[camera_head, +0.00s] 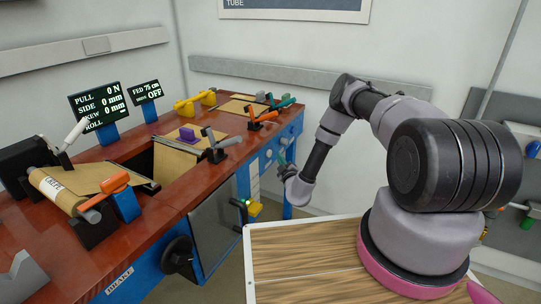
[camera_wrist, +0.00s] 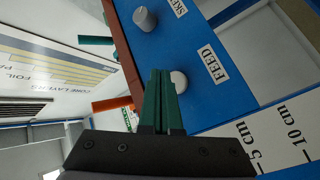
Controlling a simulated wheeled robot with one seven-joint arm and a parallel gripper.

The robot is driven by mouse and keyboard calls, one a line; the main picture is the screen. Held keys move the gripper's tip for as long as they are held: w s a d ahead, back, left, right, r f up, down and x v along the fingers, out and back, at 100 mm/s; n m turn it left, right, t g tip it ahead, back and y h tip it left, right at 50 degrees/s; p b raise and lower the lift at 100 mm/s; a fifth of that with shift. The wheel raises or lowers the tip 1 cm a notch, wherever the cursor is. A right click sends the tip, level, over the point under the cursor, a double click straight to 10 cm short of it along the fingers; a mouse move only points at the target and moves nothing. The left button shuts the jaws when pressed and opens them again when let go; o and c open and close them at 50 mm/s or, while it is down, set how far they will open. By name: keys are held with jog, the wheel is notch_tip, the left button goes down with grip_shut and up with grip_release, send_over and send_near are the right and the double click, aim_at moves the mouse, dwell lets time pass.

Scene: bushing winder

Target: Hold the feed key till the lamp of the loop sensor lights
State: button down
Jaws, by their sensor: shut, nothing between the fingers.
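The feed key, a pale round button (camera_wrist: 180,82), sits beside the FEED label (camera_wrist: 214,66) on the blue front panel in the wrist view. My gripper (camera_wrist: 161,74) is shut and empty, its dark green fingertips overlapping the key's edge; whether they press it I cannot tell. In the head view my gripper (camera_head: 283,158) is at the blue panel, and the key is hard to make out there. A small yellow part (camera_head: 254,207) with a green glow beside it is low on the bench front; whether this is the loop sensor's lamp is unclear. The small display (camera_head: 146,91) reads FED 75 cm, OFF.
A grey knob (camera_wrist: 145,18) stands on the panel near the key. A white scale (camera_wrist: 275,135) marked 5 cm and 10 cm is beside it. The larger display (camera_head: 98,105) shows PULL 0 N. Orange and teal levers (camera_head: 263,118) rise from the bench top.

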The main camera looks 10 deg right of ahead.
jog(key=s+d, duration=0.2)
jog(key=d, duration=0.1)
jog(key=shift+s, duration=0.15)
jog(key=shift+r, duration=0.1)
